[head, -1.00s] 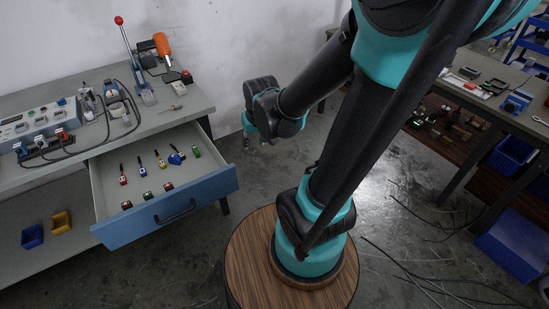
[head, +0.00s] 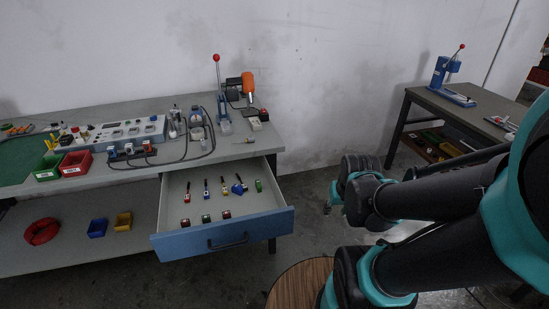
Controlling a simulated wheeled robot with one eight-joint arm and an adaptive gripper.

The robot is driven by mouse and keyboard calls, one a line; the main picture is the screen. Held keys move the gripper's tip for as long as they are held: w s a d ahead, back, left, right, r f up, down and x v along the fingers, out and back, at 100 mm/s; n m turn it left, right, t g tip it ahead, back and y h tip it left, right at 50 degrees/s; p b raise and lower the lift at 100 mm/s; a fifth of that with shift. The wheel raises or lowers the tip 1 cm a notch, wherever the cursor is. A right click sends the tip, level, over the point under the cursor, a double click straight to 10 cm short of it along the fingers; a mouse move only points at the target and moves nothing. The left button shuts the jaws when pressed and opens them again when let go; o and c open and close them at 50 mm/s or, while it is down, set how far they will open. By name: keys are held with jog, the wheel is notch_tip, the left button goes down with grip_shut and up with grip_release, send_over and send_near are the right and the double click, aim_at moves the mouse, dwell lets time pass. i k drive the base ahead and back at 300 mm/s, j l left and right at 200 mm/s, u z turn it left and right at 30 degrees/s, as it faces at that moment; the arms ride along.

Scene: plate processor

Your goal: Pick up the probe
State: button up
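An open drawer (head: 168,222) with a blue front juts from the grey workbench. Inside it lie several small slim tools with coloured handles, including a red one (head: 187,190), a blue one (head: 206,187) and a green piece (head: 258,185). Small blocks lie nearer the drawer front. I cannot tell which of these, if any, is the probe. A small thin item (head: 246,141) also lies on the bench top, too small to identify. My gripper (head: 329,207) hangs right of the drawer, apart from it. Its fingers are too small and dark to read.
The bench (head: 262,153) carries a control box (head: 120,132), cables, a red-knobbed lever press (head: 222,100) and red and green bins (head: 76,164). A lower shelf (head: 75,255) holds small bins. A second table (head: 480,115) stands at right. Open floor lies between.

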aim_at(250, 140)
jog(key=i+l, duration=0.4)
jog(key=i+l+u, duration=0.4)
jog(key=l, duration=0.2)
jog(key=i+l+u, duration=0.2)
jog(key=l, duration=0.15)
jog(key=i+l+u, duration=0.2)
jog(key=l, duration=0.15)
jog(key=k, duration=0.1)
